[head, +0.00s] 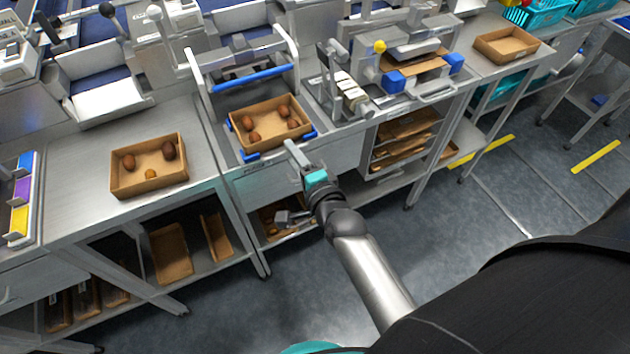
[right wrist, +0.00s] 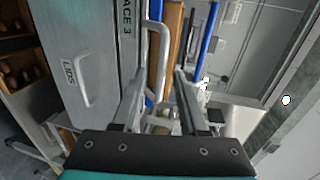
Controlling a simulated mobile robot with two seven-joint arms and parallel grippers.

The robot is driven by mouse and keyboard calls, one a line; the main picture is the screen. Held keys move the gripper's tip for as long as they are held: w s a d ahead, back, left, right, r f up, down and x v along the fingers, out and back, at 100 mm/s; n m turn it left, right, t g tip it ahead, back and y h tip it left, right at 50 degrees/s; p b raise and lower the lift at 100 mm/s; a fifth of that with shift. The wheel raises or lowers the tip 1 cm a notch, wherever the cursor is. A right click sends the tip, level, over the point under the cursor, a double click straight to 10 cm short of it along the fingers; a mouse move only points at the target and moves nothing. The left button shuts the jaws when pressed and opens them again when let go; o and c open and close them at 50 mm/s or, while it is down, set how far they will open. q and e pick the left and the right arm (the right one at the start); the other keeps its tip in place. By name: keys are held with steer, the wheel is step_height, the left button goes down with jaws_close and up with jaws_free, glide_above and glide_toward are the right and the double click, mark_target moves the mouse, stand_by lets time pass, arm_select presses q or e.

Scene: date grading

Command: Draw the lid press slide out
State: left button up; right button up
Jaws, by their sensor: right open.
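The lid press (head: 245,75) stands at the back middle in the head view, a grey frame with a blue bar. Its slide (head: 250,157) has blue corner pieces at the front, with a cardboard box (head: 268,144) of several brown dates on it. My right gripper (head: 298,163) is at the front edge of the slide. In the right wrist view its fingers (right wrist: 160,84) are open, and a grey bar handle (right wrist: 163,45) shows between them. I cannot tell whether they touch it. My left gripper is not in view.
A drawer front marked LIDS (right wrist: 75,45) with its own handle is beside my fingers. Another box of dates (head: 130,189) stands on the left bench. A rack of trays (head: 400,140) is right of the press. The floor (head: 480,215) at the right is largely clear.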

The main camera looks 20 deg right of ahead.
steer(key=p+v, duration=0.1)
steer(key=v, duration=1.2)
steer(key=shift+s, duration=0.15)
steer(key=s+a+f+n+g+y+b, duration=0.1)
steer(key=s+f+n+g, duration=0.3)
steer(key=f, duration=0.9)
steer(key=s+a+f+n+g, duration=0.1)
steer(key=s+f+n+g, duration=0.3)
steer(key=f, duration=0.8)
steer(key=s+d+f+n+g+b, duration=0.1)
steer(key=s+d+f+n+g, duration=0.1)
steer(key=s+f+n, duration=0.4)
steer(key=s+d+f+n+g+h+b, duration=0.1)
steer(key=s+d+f+n+g, duration=0.2)
steer(key=s+f+n, duration=0.3)
steer(key=s+f+g, duration=0.1)
steer(key=s+f, duration=0.3)
steer(key=s, duration=0.4)
steer(key=shift+s+f+g+h, duration=0.2)
steer(key=shift+f+g+h, duration=0.1)
